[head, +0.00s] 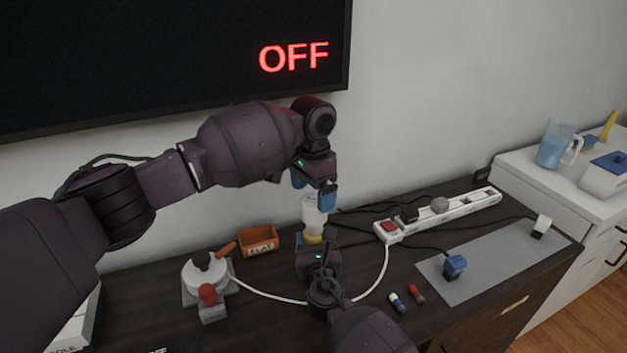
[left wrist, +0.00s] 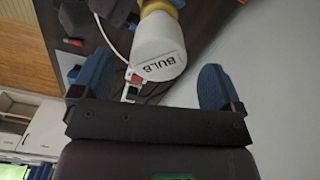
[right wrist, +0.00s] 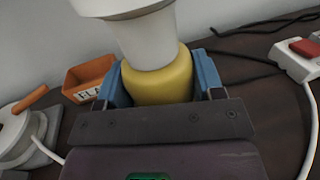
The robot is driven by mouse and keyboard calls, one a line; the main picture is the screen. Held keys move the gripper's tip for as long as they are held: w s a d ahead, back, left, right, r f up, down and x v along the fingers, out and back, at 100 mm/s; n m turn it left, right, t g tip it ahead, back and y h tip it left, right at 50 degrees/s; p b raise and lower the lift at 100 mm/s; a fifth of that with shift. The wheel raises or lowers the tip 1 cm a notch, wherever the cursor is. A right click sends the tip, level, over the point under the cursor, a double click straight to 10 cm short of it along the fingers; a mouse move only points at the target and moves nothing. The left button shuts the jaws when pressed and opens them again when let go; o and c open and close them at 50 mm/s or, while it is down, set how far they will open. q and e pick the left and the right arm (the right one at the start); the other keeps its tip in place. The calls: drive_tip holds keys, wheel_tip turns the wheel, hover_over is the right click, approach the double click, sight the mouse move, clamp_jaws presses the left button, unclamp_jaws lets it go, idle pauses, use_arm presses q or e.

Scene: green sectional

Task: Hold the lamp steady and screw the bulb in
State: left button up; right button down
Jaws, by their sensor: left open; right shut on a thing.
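The white bulb (head: 314,216) stands upright on the yellow lamp (head: 313,240) on the dark desk. The bulb's "BULB" label shows in the left wrist view (left wrist: 160,62). My right gripper (right wrist: 160,85) is shut on the yellow lamp, with a blue finger on each side. Above it in the right wrist view is a white part (right wrist: 147,40). My left gripper (left wrist: 152,85) is open over the bulb, whose end reaches between the fingers without visibly touching either one. Whether the bulb is threaded into the lamp cannot be seen.
A power strip (head: 450,212) with a red switch lies to the right. A grey mat (head: 490,265) carries a blue plug (head: 455,267). An orange bin (head: 258,243) and a white cord device (head: 205,272) stand left. The wall screen (head: 170,60) reads OFF.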

sight(316, 199)
use_arm(q)
wheel_tip(316, 199, up, 8)
drive_tip(key=n, duration=0.4)
drive_tip(key=shift+w+d+f, duration=0.15)
drive_tip(key=shift+w+d, duration=0.15)
drive_tip(key=shift+f, duration=0.15)
wheel_tip(316, 199, down, 12)
drive_tip(key=shift+r, duration=0.15)
drive_tip(key=shift+c, duration=0.4)
drive_tip(key=c, duration=1)
